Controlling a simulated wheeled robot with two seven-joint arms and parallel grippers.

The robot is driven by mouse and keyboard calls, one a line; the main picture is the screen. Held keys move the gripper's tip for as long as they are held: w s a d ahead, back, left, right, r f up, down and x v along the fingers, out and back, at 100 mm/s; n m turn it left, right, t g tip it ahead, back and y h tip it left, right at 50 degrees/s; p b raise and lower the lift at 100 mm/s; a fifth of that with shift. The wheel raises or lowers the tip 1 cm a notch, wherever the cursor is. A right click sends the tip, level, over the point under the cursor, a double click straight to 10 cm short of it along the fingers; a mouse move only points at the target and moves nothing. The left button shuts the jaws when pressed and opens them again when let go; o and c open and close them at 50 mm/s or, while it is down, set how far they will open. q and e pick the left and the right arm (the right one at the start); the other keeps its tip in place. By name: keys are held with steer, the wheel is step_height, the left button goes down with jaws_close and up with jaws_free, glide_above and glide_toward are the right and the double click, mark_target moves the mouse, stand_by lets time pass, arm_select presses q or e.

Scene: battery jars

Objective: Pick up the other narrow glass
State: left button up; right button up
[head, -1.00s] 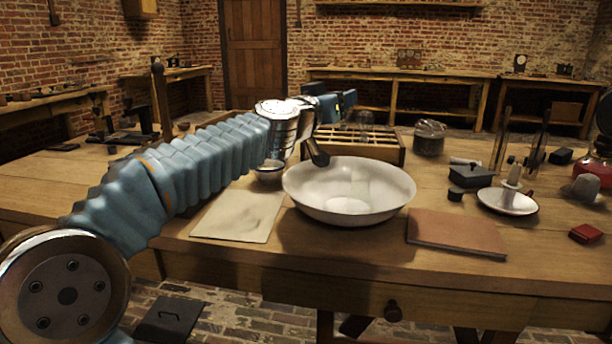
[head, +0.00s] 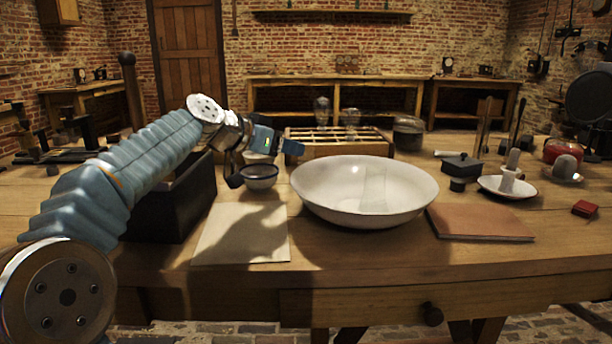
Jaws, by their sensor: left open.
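Two clear glass vessels with rounded tops, one on the left (head: 321,111) and one on the right (head: 351,118), stand at the divided wooden crate (head: 350,149) at the back middle. A faint, clear, narrow upright shape, apparently a glass, shows inside the wide white bowl (head: 320,193); its outline is hard to make out. My left gripper (head: 267,165) is open and empty, left of the white bowl and in front of the crate's left end. Its fingers show beside two small bowls. My right gripper is out of view.
A small dark-rimmed bowl (head: 259,184) sits below my left gripper. A dark open box (head: 178,205) stands behind my left arm. A pale sheet (head: 240,245) and a brown book (head: 480,222) lie in front. A lidded jar (head: 408,133) stands right of the crate.

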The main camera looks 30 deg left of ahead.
arm_select(q)
steer(key=x, duration=0.5)
steer(key=shift+w+f, duration=0.3)
steer(key=shift+f, duration=0.05)
jaws_close()
